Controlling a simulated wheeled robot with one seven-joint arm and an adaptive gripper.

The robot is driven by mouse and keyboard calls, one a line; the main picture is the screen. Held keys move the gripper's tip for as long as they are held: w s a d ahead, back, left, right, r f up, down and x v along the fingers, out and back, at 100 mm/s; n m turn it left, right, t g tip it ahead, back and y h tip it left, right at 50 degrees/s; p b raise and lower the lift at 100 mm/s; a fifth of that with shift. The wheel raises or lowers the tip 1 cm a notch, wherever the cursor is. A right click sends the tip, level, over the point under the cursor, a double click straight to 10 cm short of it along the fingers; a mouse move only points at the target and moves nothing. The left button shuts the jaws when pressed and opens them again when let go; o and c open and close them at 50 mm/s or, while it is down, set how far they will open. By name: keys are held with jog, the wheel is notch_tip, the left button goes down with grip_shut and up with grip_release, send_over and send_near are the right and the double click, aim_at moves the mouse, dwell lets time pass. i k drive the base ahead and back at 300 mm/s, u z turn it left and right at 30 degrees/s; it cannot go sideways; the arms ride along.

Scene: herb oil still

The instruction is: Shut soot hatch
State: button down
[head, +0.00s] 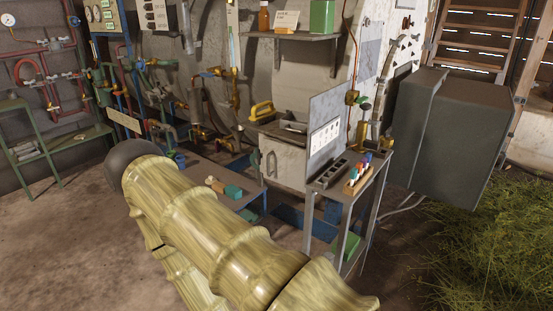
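No part is clearly marked as the soot hatch. A pale panel (287,170) with a grey upright handle (271,163) on its left side stands low in the middle of the head view, and it may be the hatch. I cannot tell whether it is open or shut. The small table and the upright sign board hide part of its right side and lower area. My bulky, yellow-green arm crosses the foreground from the lower right to the left, in front of and below the panel. My gripper is not visible.
A small metal table (346,190) carries bottles in a rack and an upright sign board (325,135). A low bench (190,170) stands left of the panel. A dark grey cabinet (462,140) is at right. Pipes and valves line the back wall. Bare floor (60,240) lies left.

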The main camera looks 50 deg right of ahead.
aim_at(285, 164)
jog(key=z, duration=0.75)
jog(key=i, duration=0.95)
jog(key=u, duration=0.05)
